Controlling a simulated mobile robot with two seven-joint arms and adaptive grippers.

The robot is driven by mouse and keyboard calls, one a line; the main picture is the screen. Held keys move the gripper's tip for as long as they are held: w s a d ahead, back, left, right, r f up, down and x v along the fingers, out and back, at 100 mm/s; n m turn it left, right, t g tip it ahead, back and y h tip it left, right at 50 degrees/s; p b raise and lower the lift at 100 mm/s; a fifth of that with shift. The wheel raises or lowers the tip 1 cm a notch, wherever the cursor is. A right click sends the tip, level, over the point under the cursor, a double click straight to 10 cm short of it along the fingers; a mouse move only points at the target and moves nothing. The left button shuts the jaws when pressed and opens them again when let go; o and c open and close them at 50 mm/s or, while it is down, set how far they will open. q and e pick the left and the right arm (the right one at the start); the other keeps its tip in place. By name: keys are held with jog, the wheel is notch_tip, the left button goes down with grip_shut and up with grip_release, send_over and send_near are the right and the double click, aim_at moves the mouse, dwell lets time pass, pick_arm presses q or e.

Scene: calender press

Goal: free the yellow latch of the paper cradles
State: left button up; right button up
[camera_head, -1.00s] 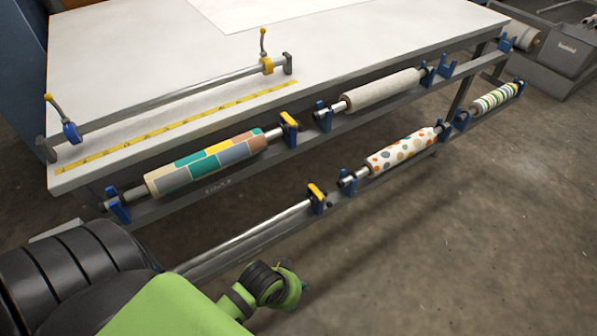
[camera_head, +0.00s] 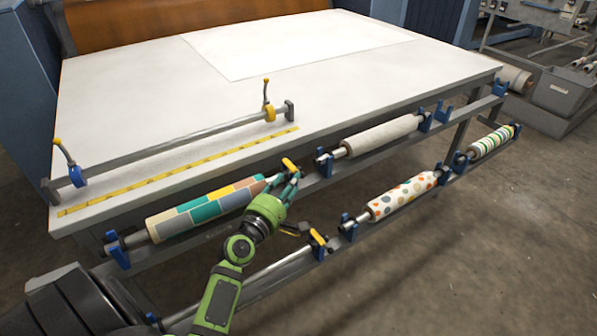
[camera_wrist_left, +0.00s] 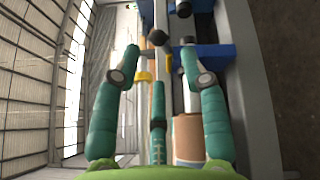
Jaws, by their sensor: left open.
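A yellow latch (camera_head: 290,165) sits on the blue cradle at the right end of the upper patchwork paper roll (camera_head: 205,211). A second yellow latch (camera_head: 318,237) sits on a lower cradle holding a bare metal shaft. My left gripper (camera_head: 291,183) is open, its teal fingers at the upper latch and partly covering that cradle. In the left wrist view my open fingers (camera_wrist_left: 162,76) spread on either side of a narrow yellow part (camera_wrist_left: 168,62) near a blue cradle (camera_wrist_left: 215,52). I cannot tell contact. My right gripper is not in view.
The white table (camera_head: 130,100) carries a bar with clamps (camera_head: 180,145) and a yellow rule (camera_head: 180,173) near its front edge. A plain roll (camera_head: 382,135), a dotted roll (camera_head: 402,197) and a striped roll (camera_head: 491,142) rest in cradles to the right. The floor (camera_head: 480,270) there is clear.

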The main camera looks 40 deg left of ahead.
aim_at(294, 167)
pick_arm(q)
jog(key=w, duration=0.5)
jog(key=shift+w+a, duration=0.35)
jog(key=shift+d, duration=0.1)
grip_shut()
